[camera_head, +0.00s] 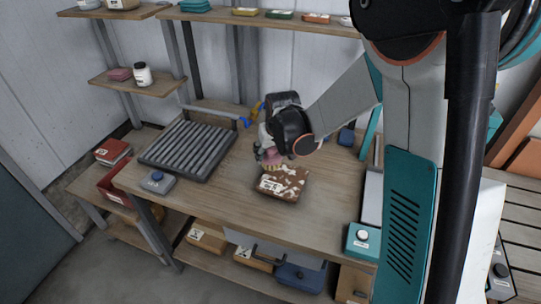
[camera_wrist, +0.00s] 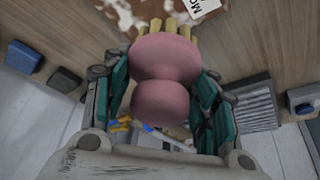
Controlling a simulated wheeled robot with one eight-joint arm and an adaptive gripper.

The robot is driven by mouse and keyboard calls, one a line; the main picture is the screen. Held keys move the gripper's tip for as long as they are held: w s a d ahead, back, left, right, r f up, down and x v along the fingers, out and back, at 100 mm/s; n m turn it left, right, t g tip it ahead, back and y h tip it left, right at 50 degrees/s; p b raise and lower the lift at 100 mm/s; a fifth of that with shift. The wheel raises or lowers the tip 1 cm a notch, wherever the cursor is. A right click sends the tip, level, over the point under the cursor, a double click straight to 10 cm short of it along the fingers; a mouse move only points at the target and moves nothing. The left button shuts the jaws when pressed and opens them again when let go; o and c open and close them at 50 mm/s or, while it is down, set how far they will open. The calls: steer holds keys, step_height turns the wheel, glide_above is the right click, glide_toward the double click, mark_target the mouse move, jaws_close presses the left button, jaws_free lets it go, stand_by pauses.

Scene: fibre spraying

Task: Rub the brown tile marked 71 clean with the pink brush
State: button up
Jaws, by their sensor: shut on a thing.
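The brown tile (camera_head: 283,184) lies on the wooden workbench, with white patches over its face and a white label whose text I cannot read clearly. Part of the tile (camera_wrist: 128,14) also shows at the top of the wrist view. My gripper (camera_head: 271,152) is shut on the pink brush (camera_wrist: 165,75), which has a rounded pink body and pale yellow bristles. The bristles (camera_wrist: 165,27) point toward the tile and are at its far edge in the head view. I cannot tell whether they touch it. The gripper's teal fingers (camera_wrist: 160,98) flank the brush on both sides.
A grey slatted rack (camera_head: 188,147) lies left on the workbench (camera_head: 222,198), with a blue-buttoned box (camera_head: 156,181) in front of it. A teal box with a white button (camera_head: 363,240) is at the front right. Shelves with small items line the back wall. The bench left of the tile is clear.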

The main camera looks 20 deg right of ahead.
steer(key=shift+r+p, duration=0.8)
steer(key=shift+r, duration=0.75)
